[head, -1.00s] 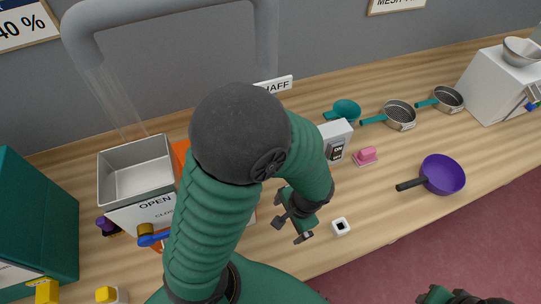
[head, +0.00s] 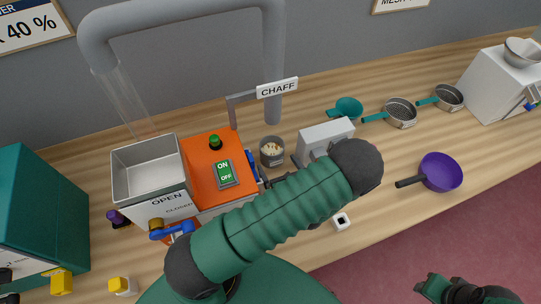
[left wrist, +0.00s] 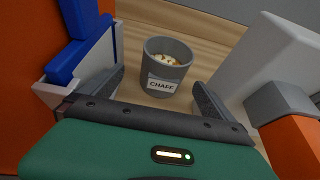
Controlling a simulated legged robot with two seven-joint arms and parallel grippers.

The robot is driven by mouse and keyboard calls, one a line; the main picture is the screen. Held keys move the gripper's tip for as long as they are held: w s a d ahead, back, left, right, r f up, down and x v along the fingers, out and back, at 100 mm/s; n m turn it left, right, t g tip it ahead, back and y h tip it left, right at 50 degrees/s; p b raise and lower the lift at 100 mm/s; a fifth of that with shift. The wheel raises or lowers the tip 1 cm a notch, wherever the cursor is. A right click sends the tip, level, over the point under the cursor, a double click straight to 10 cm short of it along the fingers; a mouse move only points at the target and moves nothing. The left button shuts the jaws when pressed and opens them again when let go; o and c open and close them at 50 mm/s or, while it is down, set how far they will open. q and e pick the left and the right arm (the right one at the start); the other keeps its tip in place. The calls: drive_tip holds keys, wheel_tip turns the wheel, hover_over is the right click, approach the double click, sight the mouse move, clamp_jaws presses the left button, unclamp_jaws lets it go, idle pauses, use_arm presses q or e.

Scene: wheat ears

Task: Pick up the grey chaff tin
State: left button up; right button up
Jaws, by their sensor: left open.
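The grey chaff tin (head: 271,158) stands upright on the wooden counter under the pipe, with pale chaff inside. In the left wrist view the tin (left wrist: 163,92) is straight ahead, its CHAFF label facing me. My left gripper (left wrist: 158,80) is open, one finger on each side of the tin's line, with the tin just beyond and not gripped. In the head view my left gripper (head: 281,177) is mostly hidden by my arm, on the near side of the tin. My right gripper (head: 462,292) is partly in view at the bottom right; its jaws are unclear.
An orange machine (head: 205,158) with a blue lever stands close left of the tin; a pale grey box (head: 325,135) stands close right. A CHAFF sign (head: 277,88) hangs above. A purple pan (head: 441,172) and sieves (head: 400,112) lie farther right.

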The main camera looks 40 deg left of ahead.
sight(276, 160)
use_arm(q)
drive_tip(key=x, duration=0.1)
drive_tip(key=b+x, duration=0.1)
drive_tip(key=x, duration=0.1)
drive_tip(key=shift+w+f, duration=0.25)
drive_tip(key=shift+w, duration=0.2)
drive_tip(key=b+x, duration=0.2)
drive_tip(key=x, duration=0.3)
drive_tip(key=shift+f+b, duration=0.3)
drive_tip(key=shift+w+a+f, duration=0.1)
drive_tip(key=shift+w+a, duration=0.15)
drive_tip(key=shift+a, duration=0.15)
drive_tip(key=shift+s+d+r, duration=0.1)
drive_tip(key=shift+d+r, duration=0.15)
drive_tip(key=shift+d, duration=0.25)
drive_tip(key=c, duration=1)
drive_tip(key=shift+a, duration=0.1)
drive_tip(key=c, duration=0.4)
drive_tip(key=shift+o, duration=0.2)
drive_tip(key=shift+a+f, duration=0.1)
drive_tip(key=shift+a, duration=0.05)
use_arm(e)
drive_tip(key=f, duration=0.4)
drive_tip(key=shift+d+f, duration=0.2)
drive_tip(key=shift+d, duration=0.2)
